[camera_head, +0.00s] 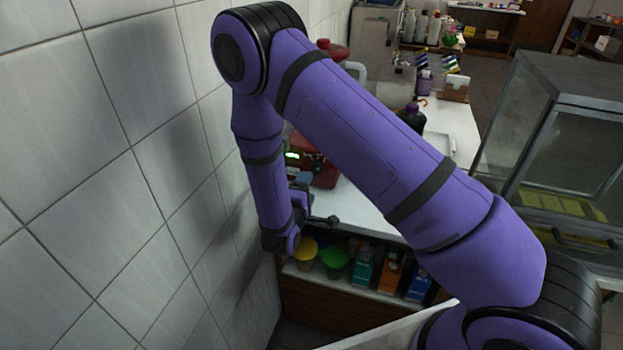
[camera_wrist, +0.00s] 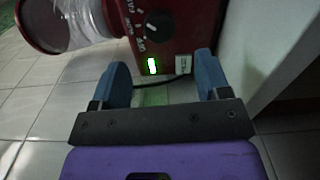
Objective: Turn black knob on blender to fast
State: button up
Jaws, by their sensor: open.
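The blender's red base (camera_head: 326,175) stands on the white counter near the tiled wall, partly hidden behind my arm in the head view. The knob's exact setting is too small to read surely. My gripper (camera_wrist: 162,63) is open, with its two blue fingers apart and nothing between them. The fingers are in front of the panel, and the knob shows above the gap between them, apart from both.
The tiled wall (camera_head: 130,170) is close on the left. A glass case (camera_head: 560,130) stands at right. Bottles and small boxes are farther back on the counter. A shelf below holds a yellow tub (camera_head: 306,252), a green tub (camera_head: 335,260) and several cartons.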

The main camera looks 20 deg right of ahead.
jog(key=shift+v, duration=1.45)
jog(key=s+d+r+m+g+h, duration=0.1)
jog(key=s+d+r+m+g, duration=0.5)
jog(key=r, duration=0.5)
jog(key=s+d+r+m+g+h, duration=0.2)
jog(key=d+r+m+g, duration=0.1)
jog(key=d+r+g, duration=0.55)
jog(key=s+a+r+m+t+y, duration=0.1)
jog(key=s+r+t+y, duration=0.4)
jog(key=s+r+y, duration=0.8)
jog(key=s+r+m, duration=0.1)
jog(key=s+r, duration=0.3)
jog(key=s, duration=0.4)
jog(key=shift+a+r+m+y, duration=0.25)
jog(key=shift+r+m+y, duration=0.05)
jog(key=shift+r, duration=0.1)
